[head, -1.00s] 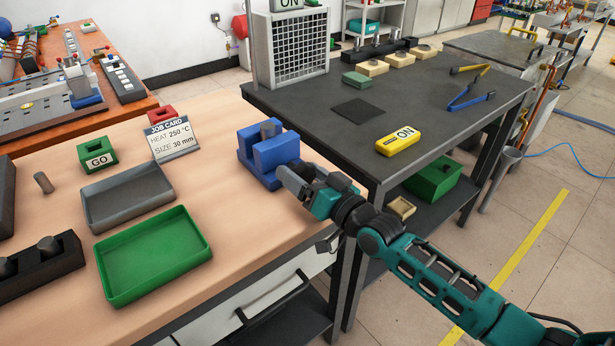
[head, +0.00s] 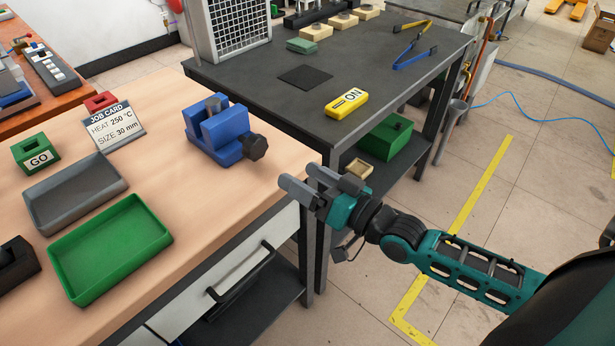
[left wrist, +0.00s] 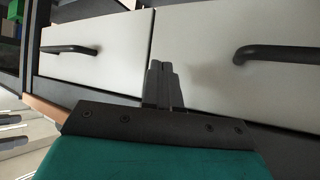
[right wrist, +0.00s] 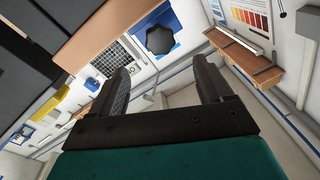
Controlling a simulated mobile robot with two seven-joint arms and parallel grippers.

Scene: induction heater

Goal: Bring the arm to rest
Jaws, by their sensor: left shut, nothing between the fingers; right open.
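My right gripper (head: 318,188) is open and empty. In the head view it is in front of the wooden bench's right edge, apart from the blue vise (head: 222,130). My left gripper (left wrist: 161,85) is shut and empty in the left wrist view, in front of white drawer fronts. It is outside the head view.
On the wooden bench (head: 190,190) are a green tray (head: 110,250), a grey tray (head: 75,192), a job card (head: 118,125) and a green GO block (head: 36,153). The dark table (head: 290,105) holds a yellow ON block (head: 346,103). Drawer handles (head: 240,270) jut out in front.

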